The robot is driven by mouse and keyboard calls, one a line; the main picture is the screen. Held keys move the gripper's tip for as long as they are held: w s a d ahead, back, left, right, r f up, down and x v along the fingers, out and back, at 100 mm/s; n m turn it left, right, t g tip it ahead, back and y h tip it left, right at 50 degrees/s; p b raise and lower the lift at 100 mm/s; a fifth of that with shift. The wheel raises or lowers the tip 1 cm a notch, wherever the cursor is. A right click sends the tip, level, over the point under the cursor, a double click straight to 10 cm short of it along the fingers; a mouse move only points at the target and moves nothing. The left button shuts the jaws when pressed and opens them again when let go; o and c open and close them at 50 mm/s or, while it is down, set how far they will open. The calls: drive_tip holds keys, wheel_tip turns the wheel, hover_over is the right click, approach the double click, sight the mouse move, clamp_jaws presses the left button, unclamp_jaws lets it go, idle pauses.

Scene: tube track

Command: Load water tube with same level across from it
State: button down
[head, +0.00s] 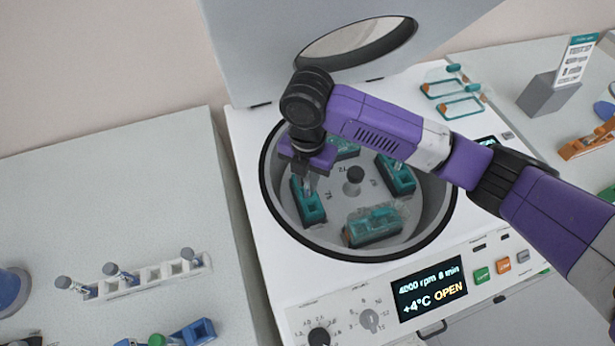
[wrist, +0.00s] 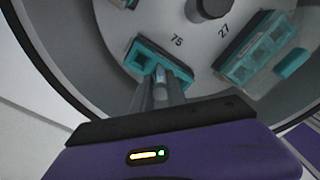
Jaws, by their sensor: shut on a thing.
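My gripper (head: 310,188) is over the left side of the open centrifuge (head: 250,140), pointing down into a teal bucket (head: 312,210). In the wrist view its fingers (wrist: 160,88) are shut on a small pale tube (wrist: 160,76) at that bucket, near the number 75. The tube's lower part and its water level are hidden. Other teal buckets sit on the rotor: one at the front (head: 372,229), one at the right (head: 402,180) and one at the back, partly behind my arm. A white rack (head: 150,280) on the left bench holds several grey-capped tubes (head: 110,269).
The centrifuge lid (head: 260,50) stands raised behind. A display (head: 430,292) reads OPEN. Clear teal-edged lids (head: 460,106) lie at the back right. A blue rack (head: 200,331) and a green cap (head: 157,340) are at the front left. The back of the left bench is clear.

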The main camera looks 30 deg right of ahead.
drive_tip(key=shift+f, duration=0.15)
drive_tip(key=c, duration=1.3)
unclamp_jaws()
drive_tip(key=shift+o, duration=0.2)
wheel_tip(320, 180, up, 8)
drive_tip(key=shift+f+b, duration=0.2)
drive_tip(key=shift+b, duration=0.25)
drive_tip(key=shift+s, duration=0.1)
